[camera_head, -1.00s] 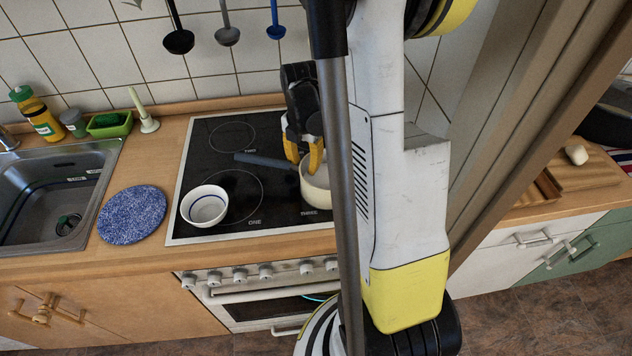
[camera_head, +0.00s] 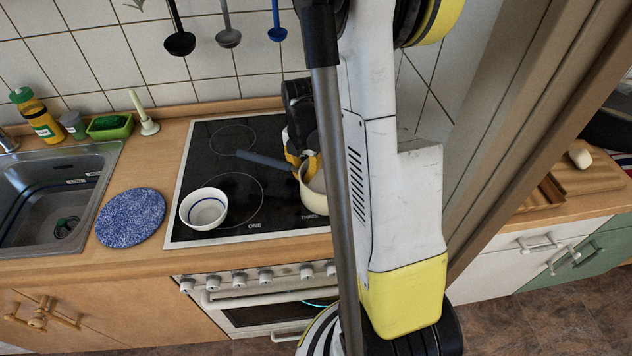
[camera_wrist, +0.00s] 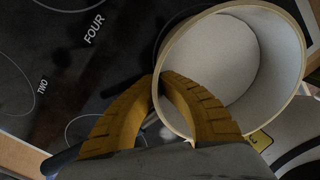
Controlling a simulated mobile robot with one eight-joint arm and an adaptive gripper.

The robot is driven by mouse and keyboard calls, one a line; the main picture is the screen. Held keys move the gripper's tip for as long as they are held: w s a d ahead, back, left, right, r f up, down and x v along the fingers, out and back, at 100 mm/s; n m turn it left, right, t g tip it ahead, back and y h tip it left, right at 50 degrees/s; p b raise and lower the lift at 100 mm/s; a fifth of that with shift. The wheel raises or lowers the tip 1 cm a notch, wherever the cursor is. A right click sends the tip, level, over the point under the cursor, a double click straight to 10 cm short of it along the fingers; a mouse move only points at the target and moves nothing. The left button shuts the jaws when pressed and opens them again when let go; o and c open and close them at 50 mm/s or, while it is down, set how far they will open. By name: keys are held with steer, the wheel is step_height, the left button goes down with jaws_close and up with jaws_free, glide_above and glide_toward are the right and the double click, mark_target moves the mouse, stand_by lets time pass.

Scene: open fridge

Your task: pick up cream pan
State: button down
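The cream pan (camera_head: 314,201) is at the right front of the black hob, partly hidden behind my arm. Its blue-grey handle (camera_head: 262,160) points left and back. My gripper (camera_head: 304,168) is at the pan's back left rim, pointing down. In the wrist view, the pan's pale inside and cream rim (camera_wrist: 292,75) fill the upper right. There the two yellow fingers of my gripper (camera_wrist: 158,82) have their tips close together with the rim between them, one outside and one inside the pan. It looks shut on the rim. I cannot tell whether the pan's base touches the hob.
A white bowl with a blue line (camera_head: 204,221) stands left of the pan on the hob (camera_head: 233,183). A blue round mat (camera_head: 131,217) and the sink (camera_head: 45,195) are farther left. Ladles (camera_head: 228,38) hang above the back. A tall brown panel (camera_head: 530,110) stands at the right.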

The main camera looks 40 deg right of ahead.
mark_target(306, 164)
steer(key=shift+r+p, duration=0.4)
steer(key=shift+r, duration=0.55)
steer(key=r, duration=0.1)
steer(key=r+p, duration=0.1)
steer(key=shift+s+d+r, duration=0.1)
steer(key=shift+s+r, duration=0.25)
steer(key=shift+r, duration=0.05)
steer(key=s+d+r+p, duration=0.2)
steer(key=s+r, duration=0.4)
steer(key=s, duration=0.4)
steer(key=shift+s+d+r+p, duration=0.15)
steer(key=shift+s+d+p, duration=0.1)
steer(key=shift+s+p, duration=0.15)
steer(key=shift+w, duration=0.1)
